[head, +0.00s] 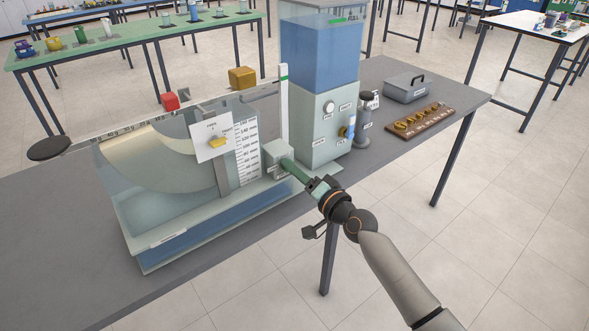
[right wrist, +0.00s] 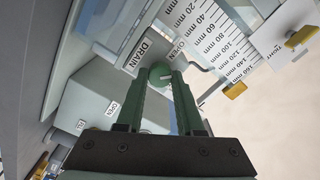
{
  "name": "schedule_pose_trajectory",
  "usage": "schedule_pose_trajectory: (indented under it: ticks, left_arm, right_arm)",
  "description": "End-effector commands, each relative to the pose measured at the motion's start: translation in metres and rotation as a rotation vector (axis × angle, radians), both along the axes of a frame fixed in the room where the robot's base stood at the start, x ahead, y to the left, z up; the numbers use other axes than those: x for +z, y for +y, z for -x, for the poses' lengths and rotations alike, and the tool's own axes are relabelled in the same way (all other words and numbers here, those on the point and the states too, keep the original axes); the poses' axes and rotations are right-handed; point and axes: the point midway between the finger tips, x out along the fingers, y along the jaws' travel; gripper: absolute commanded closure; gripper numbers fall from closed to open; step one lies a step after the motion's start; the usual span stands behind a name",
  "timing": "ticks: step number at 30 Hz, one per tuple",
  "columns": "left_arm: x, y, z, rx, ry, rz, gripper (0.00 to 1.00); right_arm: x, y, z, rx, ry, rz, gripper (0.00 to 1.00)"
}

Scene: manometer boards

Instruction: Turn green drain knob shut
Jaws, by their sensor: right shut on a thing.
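The green drain knob (right wrist: 160,74) shows in the right wrist view, below a DRAIN label (right wrist: 143,53) on the pale drain block. My right gripper (head: 288,164) reaches in from the lower right to this block (head: 276,152) at the right end of the tank. In the right wrist view its green fingers (right wrist: 161,84) are shut on the knob, one on each side. A pale mark shows on the knob's face. OPEN is printed beside it; a shut label is not readable. In the head view the fingers and block hide the knob. My left gripper is not in view.
The clear tank (head: 190,225) with its millimetre scale and a yellow knob (head: 217,142) stands left of the drain. A tall blue-filled reservoir (head: 320,60) stands behind. A weight tray (head: 440,127) and grey case (head: 405,90) are at right. Bare tabletop lies at left.

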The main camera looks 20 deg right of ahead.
Motion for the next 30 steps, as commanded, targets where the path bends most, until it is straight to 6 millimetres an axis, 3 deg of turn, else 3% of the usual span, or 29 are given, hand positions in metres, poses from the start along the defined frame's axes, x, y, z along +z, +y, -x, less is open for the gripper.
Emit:
schedule_pose_trajectory:
  ticks: [18,30]
  left_arm:
    - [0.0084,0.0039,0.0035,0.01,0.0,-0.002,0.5]
    - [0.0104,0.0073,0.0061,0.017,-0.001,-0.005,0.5]
  right_arm:
    - [-0.0002,0.0003,0.0002,0.0,0.196,-0.533,1.0]
    - [-0.001,0.0004,0.0002,0.0,0.27,-0.736,1.0]
